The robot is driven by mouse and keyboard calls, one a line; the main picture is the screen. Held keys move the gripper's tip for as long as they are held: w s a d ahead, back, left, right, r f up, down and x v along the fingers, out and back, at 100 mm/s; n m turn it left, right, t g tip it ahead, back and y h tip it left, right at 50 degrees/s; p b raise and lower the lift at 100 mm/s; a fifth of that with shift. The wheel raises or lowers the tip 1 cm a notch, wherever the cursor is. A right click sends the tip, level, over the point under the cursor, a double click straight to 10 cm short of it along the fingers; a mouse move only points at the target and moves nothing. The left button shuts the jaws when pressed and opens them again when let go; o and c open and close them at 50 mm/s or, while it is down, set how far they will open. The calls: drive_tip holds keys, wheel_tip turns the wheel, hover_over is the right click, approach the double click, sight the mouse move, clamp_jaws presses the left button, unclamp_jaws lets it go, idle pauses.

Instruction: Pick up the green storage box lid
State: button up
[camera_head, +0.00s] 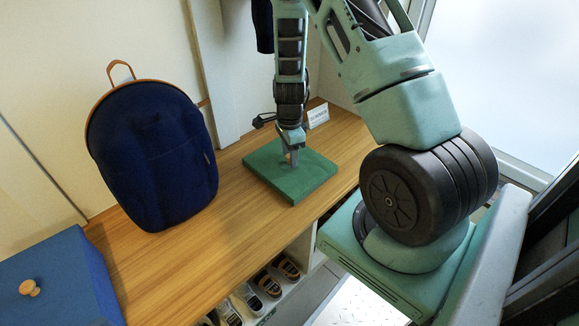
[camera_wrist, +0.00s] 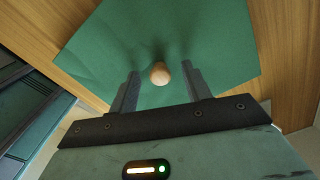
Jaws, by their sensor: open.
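The green storage box lid (camera_head: 290,180) is a flat square panel lying on the wooden bench top. In the wrist view the lid (camera_wrist: 215,40) fills the upper middle, with a round wooden knob (camera_wrist: 159,72) near its centre. My gripper (camera_head: 291,158) points down over the lid's middle. In the wrist view my gripper (camera_wrist: 160,82) is open, with one finger on each side of the knob. Gaps show between the knob and both fingers. The knob is hidden by my gripper in the head view.
A navy backpack (camera_head: 155,155) stands on the wooden bench (camera_head: 165,265) left of the lid. A blue box (camera_head: 60,285) with a wooden knob is at the lower left. A small white card (camera_head: 318,116) stands behind the lid. Shoes (camera_head: 268,284) sit in cubbies below.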

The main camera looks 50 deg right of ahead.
clamp_jaws()
